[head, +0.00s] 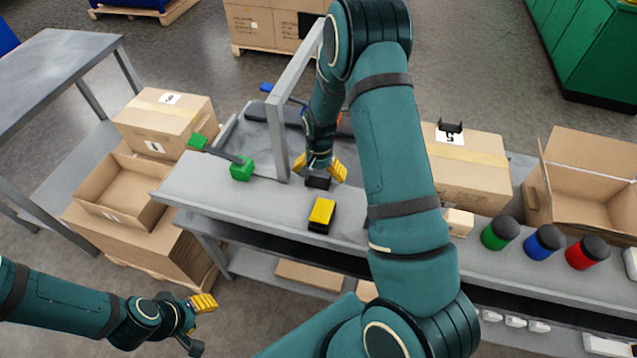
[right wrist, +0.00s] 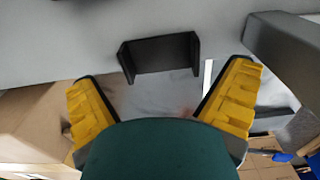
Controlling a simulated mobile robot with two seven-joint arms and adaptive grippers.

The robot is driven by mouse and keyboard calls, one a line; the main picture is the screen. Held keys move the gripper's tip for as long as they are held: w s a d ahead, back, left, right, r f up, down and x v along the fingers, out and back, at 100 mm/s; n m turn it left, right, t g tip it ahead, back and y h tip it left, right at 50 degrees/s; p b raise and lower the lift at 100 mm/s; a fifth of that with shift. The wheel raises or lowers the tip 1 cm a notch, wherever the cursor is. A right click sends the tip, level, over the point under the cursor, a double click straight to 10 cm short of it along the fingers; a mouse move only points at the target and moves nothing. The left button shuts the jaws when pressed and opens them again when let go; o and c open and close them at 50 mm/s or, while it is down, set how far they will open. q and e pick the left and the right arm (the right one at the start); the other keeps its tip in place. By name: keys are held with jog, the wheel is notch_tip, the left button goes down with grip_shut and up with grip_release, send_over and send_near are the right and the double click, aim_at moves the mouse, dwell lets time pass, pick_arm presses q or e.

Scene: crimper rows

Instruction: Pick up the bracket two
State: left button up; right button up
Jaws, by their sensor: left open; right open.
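A black U-shaped bracket (right wrist: 160,56) lies on the grey bench in the right wrist view, just ahead of my right fingertips. It shows in the head view (head: 317,183) as a small dark piece under my right gripper. My right gripper (head: 319,172) is open and empty above it, with its yellow fingers (right wrist: 164,76) apart on either side. Another black bracket (head: 450,127) sits on the closed box marked 5. I see no label telling which is bracket two. My left gripper (head: 201,323) is open and empty, low at the left, away from the bench.
A yellow-and-black block (head: 321,214) stands on the bench (head: 275,212) in front of the bracket. A grey upright frame (head: 277,135) rises beside my right gripper. Green, blue and red canisters (head: 543,241) stand right.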

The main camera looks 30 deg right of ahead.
aim_at(318, 184)
jog(key=shift+a+f, duration=0.2)
jog(key=shift+f, duration=1)
jog(key=shift+c, duration=0.3)
jog(key=c, duration=1)
jog(key=shift+c, duration=0.2)
